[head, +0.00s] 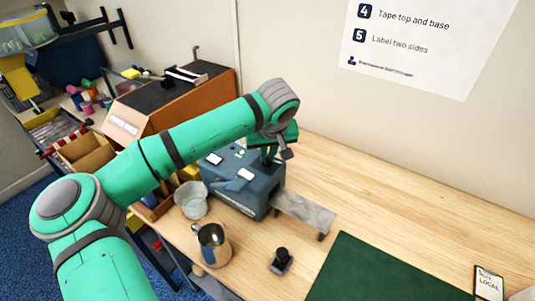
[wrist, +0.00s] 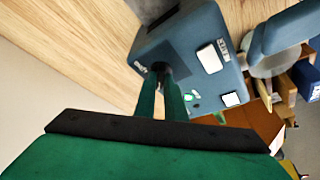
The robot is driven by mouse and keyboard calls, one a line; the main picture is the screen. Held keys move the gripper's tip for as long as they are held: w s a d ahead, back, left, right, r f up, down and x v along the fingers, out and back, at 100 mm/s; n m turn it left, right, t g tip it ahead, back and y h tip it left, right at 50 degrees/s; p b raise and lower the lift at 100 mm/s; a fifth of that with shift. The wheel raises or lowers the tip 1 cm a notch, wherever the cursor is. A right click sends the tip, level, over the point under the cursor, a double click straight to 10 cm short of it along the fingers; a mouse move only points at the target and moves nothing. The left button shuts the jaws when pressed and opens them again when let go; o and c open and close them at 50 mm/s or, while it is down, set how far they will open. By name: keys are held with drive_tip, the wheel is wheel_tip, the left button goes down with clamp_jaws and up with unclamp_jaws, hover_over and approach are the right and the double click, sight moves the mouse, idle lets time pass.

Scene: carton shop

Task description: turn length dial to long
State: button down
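A blue-grey machine (head: 237,198) stands on the wooden bench, with pale buttons and small labels on its top. In the wrist view the machine (wrist: 190,42) shows a dark round dial (wrist: 160,69) on a dark patch, with small white labels beside it, too small to read. My gripper (wrist: 161,82) reaches down to this dial, its two green fingers close together with their tips at either side of it. It looks shut on the dial. In the head view my gripper (head: 269,158) is over the machine's far right end, and the dial is hidden there. Which way the dial points cannot be told.
A metal jug (head: 212,245), a clear bowl (head: 191,199) and a small black object (head: 281,261) stand in front of the machine. A metal chute (head: 304,212) sticks out to its right. A green mat (head: 375,272) lies at the front right. The bench's back right is clear.

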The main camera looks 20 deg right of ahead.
drive_tip(key=shift+a+m, duration=0.1)
drive_tip(key=shift+m, duration=0.2)
drive_tip(key=m+h, duration=0.1)
drive_tip(key=m, duration=0.3)
drive_tip(key=shift+a+g+h, duration=0.1)
drive_tip(key=shift+g+h, duration=0.3)
drive_tip(key=m, duration=0.3)
drive_tip(key=m+g+h, duration=0.1)
drive_tip(key=m, duration=0.1)
drive_tip(key=shift+w+a+m, duration=0.15)
drive_tip(key=shift+w+m, duration=0.05)
drive_tip(key=shift+m, duration=0.2)
drive_tip(key=m+g+h, duration=0.1)
drive_tip(key=m, duration=0.2)
drive_tip(key=shift+w+m+g, duration=0.1)
drive_tip(key=shift+m+g, duration=0.2)
drive_tip(key=shift+w+m+g, duration=0.1)
drive_tip(key=shift+m+g, duration=0.6)
drive_tip(key=shift+m, duration=1.2)
drive_tip(key=c, duration=1.8)
unclamp_jaws()
